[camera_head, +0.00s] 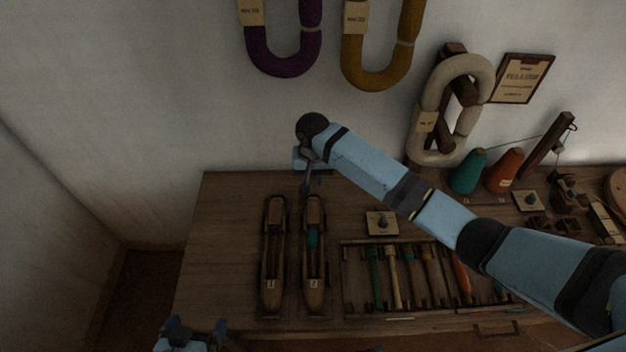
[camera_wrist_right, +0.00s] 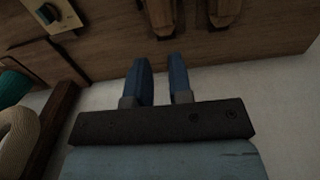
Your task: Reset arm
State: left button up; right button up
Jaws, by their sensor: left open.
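My right arm reaches in from the right in the head view. My right gripper (camera_head: 307,186) hangs over the back edge of the wooden bench (camera_head: 225,215), just behind two boat shuttles. In the wrist view my right gripper (camera_wrist_right: 161,68) has its two blue fingers apart with nothing between them. My left gripper (camera_head: 190,335) is open at the bottom left, in front of the bench, partly cut off by the frame. The shuttle marked 1 (camera_head: 272,285) looks empty. The shuttle marked 2 (camera_head: 313,285) holds a teal bobbin (camera_head: 312,237).
Teal (camera_head: 468,172) and orange (camera_head: 503,171) cones stand at the back right. Yarn hanks hang on the wall. The bench's left end is clear.

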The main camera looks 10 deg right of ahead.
dwell(0.3)
jog(key=s+a+f, duration=0.1)
jog(key=s+f, duration=0.1)
jog(key=s+a+f+n+t+y, duration=0.1)
jog(key=s+f, duration=0.1)
jog(key=s+f+y, duration=0.1)
jog(key=s+f, duration=0.1)
jog(key=shift+s+a+f+n+t, duration=0.25)
jog(key=shift+s+a+n+t, duration=0.05)
jog(key=shift+a+t, duration=0.1)
jog(key=s+f, duration=0.1)
jog(key=s, duration=0.1)
jog(key=s+f+t+y, duration=0.1)
jog(key=s, duration=0.1)
jog(key=s+f+n+t+y, duration=0.1)
jog(key=s, duration=0.1)
jog(key=shift+a, duration=0.1)
jog(key=s+d+r+n+t, duration=0.1)
jog(key=s+d+t, duration=0.35)
jog(key=s, duration=0.35)
jog(key=s+d+r+n+t, duration=0.25)
jog(key=s+d, duration=0.25)
jog(key=s, duration=0.4)
notch_tip(320, 180, up, 11)
jog(key=p, duration=1.2)
jog(key=shift+w+d+f+m+h, duration=0.2)
jog(key=shift+w+d+m+h, duration=0.1)
jog(key=shift+d+m+h, duration=0.1)
